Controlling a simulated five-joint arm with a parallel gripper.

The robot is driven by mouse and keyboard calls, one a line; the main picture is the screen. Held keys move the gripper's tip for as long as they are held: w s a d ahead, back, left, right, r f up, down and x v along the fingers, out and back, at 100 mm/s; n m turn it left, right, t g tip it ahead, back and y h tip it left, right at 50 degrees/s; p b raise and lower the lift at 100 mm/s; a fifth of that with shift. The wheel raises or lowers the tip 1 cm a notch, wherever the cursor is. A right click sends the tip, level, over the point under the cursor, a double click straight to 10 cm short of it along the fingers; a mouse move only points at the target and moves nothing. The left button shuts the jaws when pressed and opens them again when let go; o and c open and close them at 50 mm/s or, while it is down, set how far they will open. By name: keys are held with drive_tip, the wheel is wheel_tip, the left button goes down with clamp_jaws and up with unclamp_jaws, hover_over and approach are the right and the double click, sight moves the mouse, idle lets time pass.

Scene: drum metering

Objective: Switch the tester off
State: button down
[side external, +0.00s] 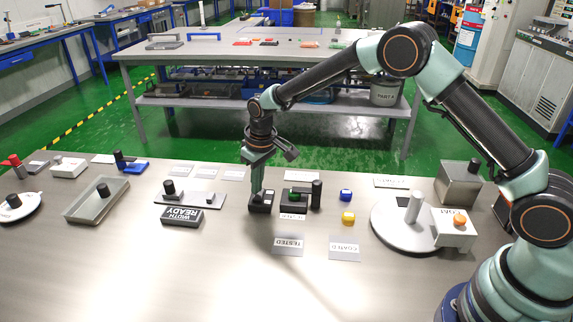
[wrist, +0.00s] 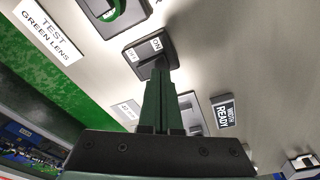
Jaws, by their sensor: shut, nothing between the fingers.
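A small dark switch box (side external: 262,208) stands on the bench, left of the tester (side external: 297,197), a dark block with a green part on it. In the wrist view the switch box (wrist: 168,46) shows an ON mark and an OFF mark, the OFF side on the left. My gripper (side external: 257,198) is shut and empty, pointing down with its fingertips at the top of the switch box. In the wrist view the closed fingertips (wrist: 160,72) cover part of the switch, so its lever position and any contact cannot be told. The tester's green ring (wrist: 112,8) shows at the top edge.
A dark post (side external: 316,194) stands just right of the tester. A WIDTH READY block (side external: 182,217) and a grey plate (side external: 205,198) lie to the left. The front of the bench is mostly clear.

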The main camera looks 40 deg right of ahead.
drive_tip(key=shift+r, duration=2.85)
wheel_tip(320, 180, up, 8)
hover_over(258, 198)
drive_tip(key=s+d, duration=0.3)
drive_tip(key=s+d+r+m+t, duration=0.2)
drive_tip(key=s+d+r, duration=0.2)
drive_tip(key=s+r, duration=0.3)
drive_tip(key=s+d+t, duration=0.1)
drive_tip(key=s+d, duration=0.1)
drive_tip(key=s, duration=0.5)
drive_tip(key=s+d+m, duration=0.1)
drive_tip(key=s+d, duration=0.1)
drive_tip(key=s, duration=0.6)
drive_tip(key=shift+d+f+t, duration=0.2)
drive_tip(key=shift+d+t, duration=0.15)
drive_tip(key=shift+t, duration=0.05)
